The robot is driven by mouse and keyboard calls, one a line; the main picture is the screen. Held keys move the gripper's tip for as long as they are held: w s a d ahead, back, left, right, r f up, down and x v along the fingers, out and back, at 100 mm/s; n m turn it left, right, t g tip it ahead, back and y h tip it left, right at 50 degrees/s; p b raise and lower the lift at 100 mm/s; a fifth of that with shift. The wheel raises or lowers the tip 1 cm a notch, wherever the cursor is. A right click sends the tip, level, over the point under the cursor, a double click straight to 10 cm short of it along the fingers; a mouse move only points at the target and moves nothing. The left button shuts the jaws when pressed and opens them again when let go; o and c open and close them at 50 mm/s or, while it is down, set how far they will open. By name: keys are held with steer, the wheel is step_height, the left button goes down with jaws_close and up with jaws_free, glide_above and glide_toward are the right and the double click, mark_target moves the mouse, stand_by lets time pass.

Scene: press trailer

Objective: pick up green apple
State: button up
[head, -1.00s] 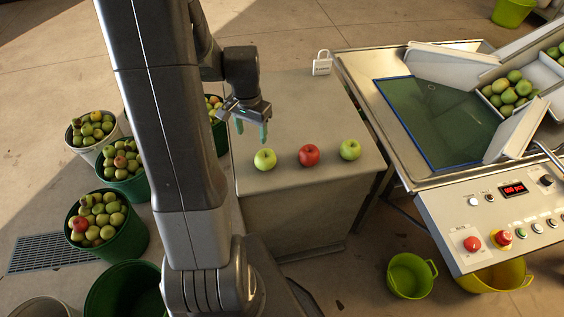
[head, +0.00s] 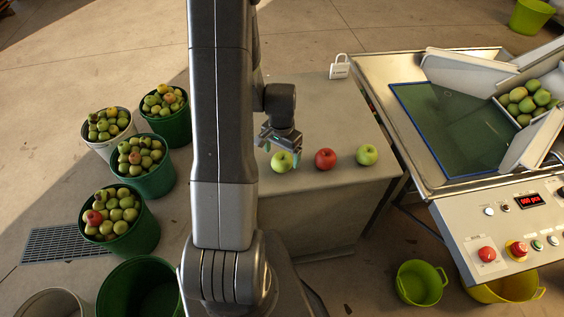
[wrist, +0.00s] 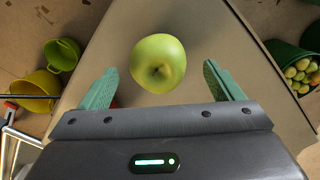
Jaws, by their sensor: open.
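Two green apples stand on the grey table (head: 318,105) with a red apple (head: 326,159) between them. The left green apple (head: 282,162) is close to my gripper (head: 280,158) in the head view. In the wrist view this green apple (wrist: 158,63) lies ahead of the fingers and between their lines, with its stem hollow showing. My gripper (wrist: 168,86) is open and empty, its two green fingers apart. The other green apple (head: 367,155) is at the right, near the table's front edge. A little red shows beside the left finger in the wrist view.
A white padlock-shaped object (head: 340,67) stands at the table's back right. A metal machine (head: 375,75) with a control panel is to the right. Several apple-filled buckets (head: 150,180) stand on the floor at left. The table's middle is clear.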

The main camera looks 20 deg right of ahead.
mark_target(282, 157)
steer(key=shift+s+f+p, duration=0.1)
steer(key=shift+f+p, duration=0.35)
steer(key=shift+f, duration=1.65)
steer(key=c, duration=1.1)
steer(key=shift+c, duration=0.3)
steer(key=shift+r, duration=0.15)
step_height(282, 157, up, 10)
steer(key=shift+f+b, duration=0.1)
steer(key=shift+b, duration=0.55)
